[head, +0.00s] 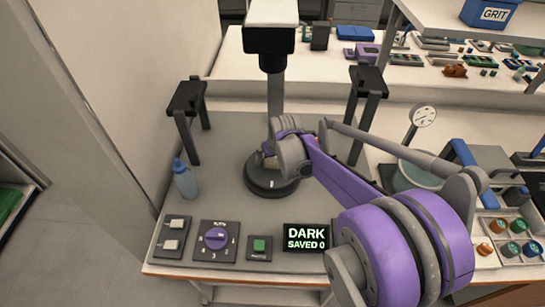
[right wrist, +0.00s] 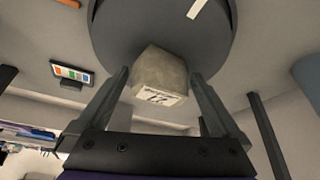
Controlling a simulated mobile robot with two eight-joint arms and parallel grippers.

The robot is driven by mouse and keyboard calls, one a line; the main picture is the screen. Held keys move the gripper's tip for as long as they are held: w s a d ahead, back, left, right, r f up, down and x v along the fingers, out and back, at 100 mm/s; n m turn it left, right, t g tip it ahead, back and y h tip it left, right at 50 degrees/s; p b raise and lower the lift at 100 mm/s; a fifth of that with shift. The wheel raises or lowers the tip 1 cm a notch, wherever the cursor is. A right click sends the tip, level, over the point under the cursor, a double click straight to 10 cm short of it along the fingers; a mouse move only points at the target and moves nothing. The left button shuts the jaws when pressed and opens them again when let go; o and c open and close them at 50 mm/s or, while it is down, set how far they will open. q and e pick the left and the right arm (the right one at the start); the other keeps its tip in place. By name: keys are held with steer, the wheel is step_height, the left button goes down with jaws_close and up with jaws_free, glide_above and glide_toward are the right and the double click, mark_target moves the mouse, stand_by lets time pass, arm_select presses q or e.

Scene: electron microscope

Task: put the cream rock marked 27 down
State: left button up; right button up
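The cream rock (right wrist: 160,75) sits between the fingers of my right gripper (right wrist: 161,78) in the right wrist view. A white label with dark figures shows on its near face, upside down and hard to read. The two fingers stand apart, with a small gap on each side of the rock. Behind the rock is the dark round stage (right wrist: 105,38). In the head view, my right gripper (head: 270,150) is over the stage (head: 272,188), and only a bit of the rock (head: 268,161) shows beside it. My left gripper is not in view.
The microscope column (head: 275,95) rises behind the stage, with dark stands (head: 188,100) at both sides. A blue bottle (head: 185,182) stands left. In front are switches, a purple knob (head: 215,238), a green button (head: 259,246) and a display reading DARK, SAVED 0 (head: 306,238).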

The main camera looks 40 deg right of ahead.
steer(key=shift+s+r, duration=0.1)
steer(key=shift+r, duration=0.25)
steer(key=p+v, duration=0.2)
steer(key=v, duration=0.9)
steer(key=s+a+f+n, duration=0.1)
steer(key=s+a+f, duration=0.2)
steer(key=s+a, duration=0.2)
steer(key=s+a+f+n+y, duration=0.1)
steer(key=s+a+f, duration=0.2)
steer(key=s+a, duration=0.2)
steer(key=s+a+f+n, duration=0.1)
steer(key=s+a+f, duration=0.2)
steer(key=s+a, duration=0.3)
steer(key=shift+a+f+n+t+y, duration=0.15)
steer(key=shift+a+n, duration=0.05)
steer(key=shift+a, duration=0.2)
steer(key=shift+a+f+n+t+y, duration=0.1)
steer(key=shift+a+n+t+y, duration=0.1)
steer(key=shift+a, duration=0.15)
